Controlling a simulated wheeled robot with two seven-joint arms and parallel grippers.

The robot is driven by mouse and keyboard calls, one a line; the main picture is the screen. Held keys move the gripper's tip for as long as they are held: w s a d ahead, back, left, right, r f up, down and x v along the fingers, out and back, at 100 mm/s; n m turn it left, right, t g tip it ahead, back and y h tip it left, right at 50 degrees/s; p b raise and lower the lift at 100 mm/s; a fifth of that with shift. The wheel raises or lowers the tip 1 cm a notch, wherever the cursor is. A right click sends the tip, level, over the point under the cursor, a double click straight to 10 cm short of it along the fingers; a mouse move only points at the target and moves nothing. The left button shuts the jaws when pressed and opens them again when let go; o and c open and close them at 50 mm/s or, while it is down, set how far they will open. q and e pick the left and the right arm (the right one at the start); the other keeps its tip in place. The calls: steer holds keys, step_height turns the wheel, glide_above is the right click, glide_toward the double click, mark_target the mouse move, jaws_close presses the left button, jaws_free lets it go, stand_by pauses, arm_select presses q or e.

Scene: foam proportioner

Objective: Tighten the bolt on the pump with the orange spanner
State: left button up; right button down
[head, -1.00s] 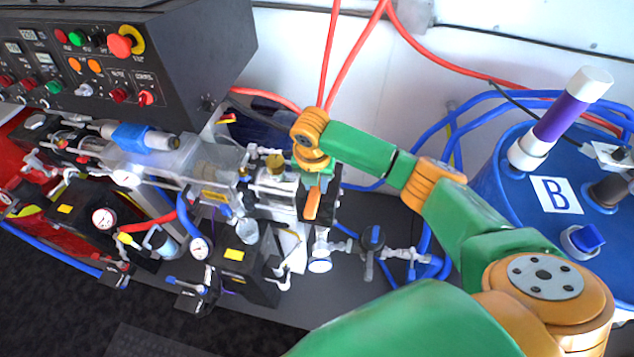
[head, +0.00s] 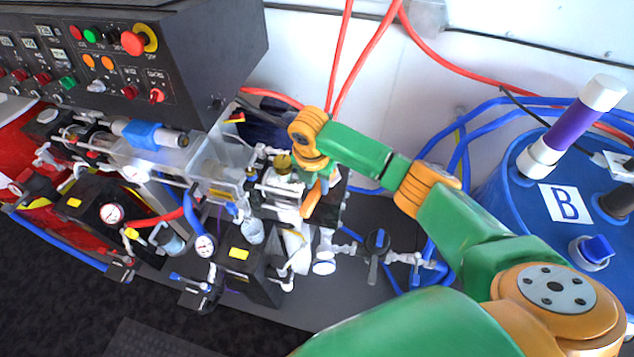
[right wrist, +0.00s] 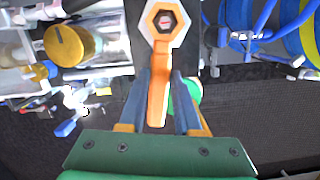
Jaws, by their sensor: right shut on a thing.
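The orange spanner (right wrist: 158,85) is upright in the right wrist view. Its ring end (right wrist: 150,22) surrounds the bolt (right wrist: 167,20) at the top of that view; how deep it sits on the bolt I cannot tell. My right gripper (right wrist: 165,78) is shut on the spanner's handle, with a dark finger on each side. In the head view the spanner (head: 311,199) slants down-left beneath my right gripper (head: 318,178), at the right end of the pump (head: 275,190). The bolt is hidden there. My left gripper is not in view.
A black control panel (head: 200,70) stands at upper left. A blue drum marked B (head: 510,205) stands at right, with blue hoses behind it. A valve with pipes (head: 377,245) sits just right of the pump. A brass-coloured knob (right wrist: 66,45) is left of the spanner.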

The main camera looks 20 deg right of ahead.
steer(key=c, duration=0.5)
jaws_free()
